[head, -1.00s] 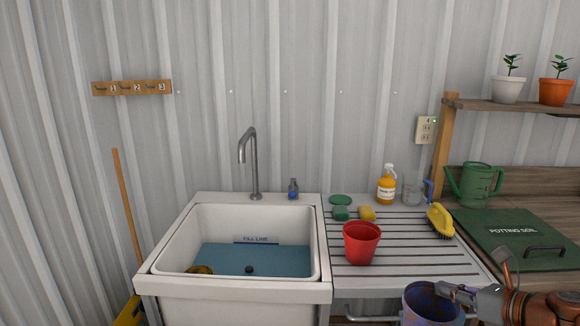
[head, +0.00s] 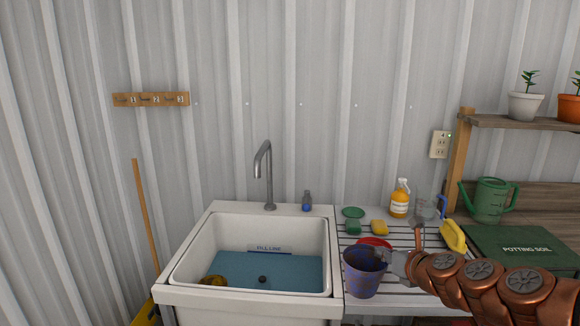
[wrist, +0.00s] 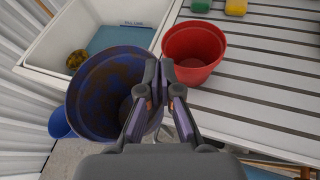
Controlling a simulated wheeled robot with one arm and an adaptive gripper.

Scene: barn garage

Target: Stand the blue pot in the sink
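The blue pot (head: 364,276), smeared with brown, is held upright in front of the drainboard, right of the sink. My gripper (head: 392,261) is at its right side. In the wrist view the gripper (wrist: 157,88) is shut on the rim of the blue pot (wrist: 88,100), which looks empty. The white sink (head: 245,296) holds blue water below a fill line label, and a brownish-yellow object (head: 213,281) lies at its left. The sink also shows in the wrist view (wrist: 48,42). The pot's underside is hidden in the wrist view.
A red pot (wrist: 195,48) stands on the slatted drainboard (wrist: 262,75) close to the blue pot. The faucet (head: 267,175) rises behind the sink. The middle of the sink is clear.

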